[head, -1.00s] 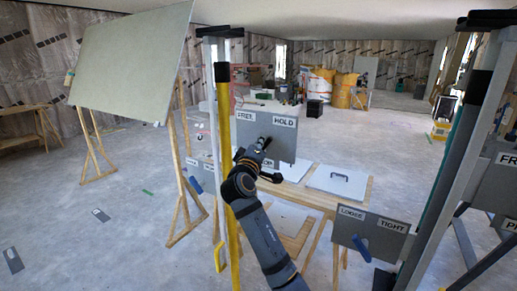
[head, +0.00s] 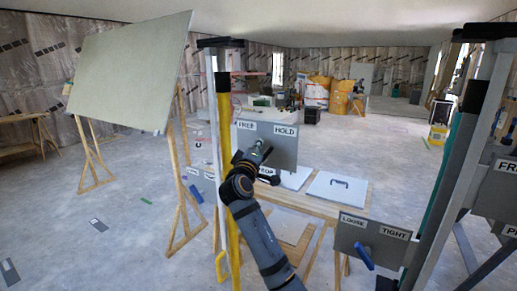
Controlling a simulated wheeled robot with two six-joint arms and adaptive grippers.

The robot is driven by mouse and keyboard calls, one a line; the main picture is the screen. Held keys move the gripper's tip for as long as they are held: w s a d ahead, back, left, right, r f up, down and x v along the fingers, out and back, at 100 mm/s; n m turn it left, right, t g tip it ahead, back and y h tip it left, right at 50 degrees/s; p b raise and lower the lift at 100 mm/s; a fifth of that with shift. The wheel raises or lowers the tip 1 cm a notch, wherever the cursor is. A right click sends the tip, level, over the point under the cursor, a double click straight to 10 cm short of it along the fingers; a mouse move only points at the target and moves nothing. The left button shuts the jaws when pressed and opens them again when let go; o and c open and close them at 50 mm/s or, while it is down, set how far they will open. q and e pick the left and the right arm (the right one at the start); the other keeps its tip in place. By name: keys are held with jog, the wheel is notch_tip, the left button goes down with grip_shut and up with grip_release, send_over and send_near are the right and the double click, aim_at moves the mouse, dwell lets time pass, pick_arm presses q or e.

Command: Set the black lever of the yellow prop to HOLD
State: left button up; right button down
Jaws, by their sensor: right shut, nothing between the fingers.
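The yellow prop (head: 223,120) stands upright left of centre, with a black top. A grey plate (head: 283,146) beside it carries the labels FREE at left and HOLD at right. My right gripper (head: 258,149) is in front of this plate, below and between the two labels. It is shut with nothing in it. I cannot make out the black lever; the gripper and wrist cover part of the plate, and I cannot tell whether they touch it. My left gripper is not in view.
A lower label ending in OP is partly hidden by my wrist. A LOOSE/TIGHT plate (head: 372,242) with a blue lever (head: 364,256) is at lower right. A large panel (head: 130,70) leans on wooden stands at left. A wooden table (head: 325,207) holds white boards.

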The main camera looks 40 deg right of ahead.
pick_arm(q)
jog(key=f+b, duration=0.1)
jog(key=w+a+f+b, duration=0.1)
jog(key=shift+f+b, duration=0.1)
jog(key=shift+b, duration=0.3)
pick_arm(e)
jog(key=w+a+v, duration=0.1)
jog(key=v, duration=0.8)
jog(key=shift+s+a+r, duration=0.15)
jog(key=shift+a+r, duration=0.05)
jog(key=shift+a, duration=0.15)
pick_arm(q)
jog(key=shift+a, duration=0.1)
pick_arm(e)
jog(key=shift+a, duration=0.1)
